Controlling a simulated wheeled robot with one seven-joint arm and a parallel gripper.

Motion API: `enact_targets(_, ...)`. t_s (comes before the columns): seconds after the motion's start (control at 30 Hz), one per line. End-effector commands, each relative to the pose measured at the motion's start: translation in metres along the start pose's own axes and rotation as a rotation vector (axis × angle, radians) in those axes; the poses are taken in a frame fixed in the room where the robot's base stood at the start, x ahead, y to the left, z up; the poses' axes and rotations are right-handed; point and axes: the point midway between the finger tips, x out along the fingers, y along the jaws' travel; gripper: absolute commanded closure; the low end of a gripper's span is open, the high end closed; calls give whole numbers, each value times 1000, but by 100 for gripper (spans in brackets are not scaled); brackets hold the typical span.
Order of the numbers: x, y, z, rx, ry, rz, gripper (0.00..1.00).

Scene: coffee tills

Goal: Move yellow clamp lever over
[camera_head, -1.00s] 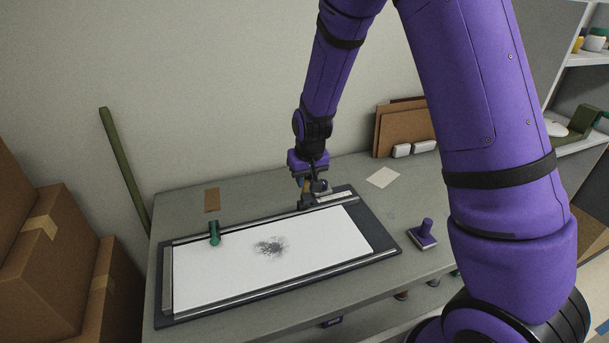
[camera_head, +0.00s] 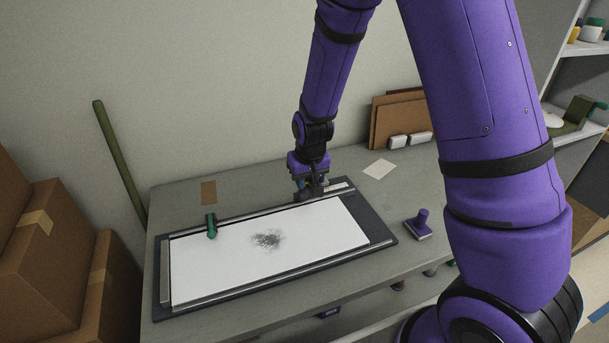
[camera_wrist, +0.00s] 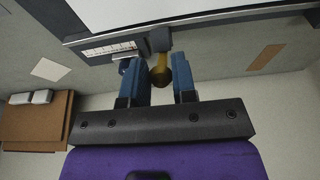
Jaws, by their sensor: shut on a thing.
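The yellow clamp lever (camera_wrist: 160,68) shows in the wrist view between the two blue fingers of my gripper (camera_wrist: 159,80). My gripper is shut on it, beside the dark clamp block at the rail. In the head view my gripper (camera_head: 312,190) is at the far rail of the framed board (camera_head: 382,232), near its far right corner. The lever is hidden there behind the gripper. A white sheet (camera_head: 320,230) with a dark smudge lies on the board. A green lever (camera_head: 211,226) stands on the same rail, further left.
A purple-handled stamp or block (camera_head: 420,224) stands on the table (camera_head: 250,188) right of the board. A pale card (camera_head: 380,169), a brown strip (camera_head: 208,192), and brown panels (camera_head: 400,118) with two white blocks are at the back. Cardboard boxes (camera_head: 60,240) stand at left.

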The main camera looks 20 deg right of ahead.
Motion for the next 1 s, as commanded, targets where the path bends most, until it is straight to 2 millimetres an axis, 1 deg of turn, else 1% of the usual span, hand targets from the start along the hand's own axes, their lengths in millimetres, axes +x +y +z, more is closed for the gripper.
enact_targets(0.37, 1, 0, 2, 0, -2, 0, 88)
enact_targets(0.8, 12, 0, 24, 0, -2, 0, 88)
enact_targets(1.0, 14, 0, 28, 0, -3, 0, 88)
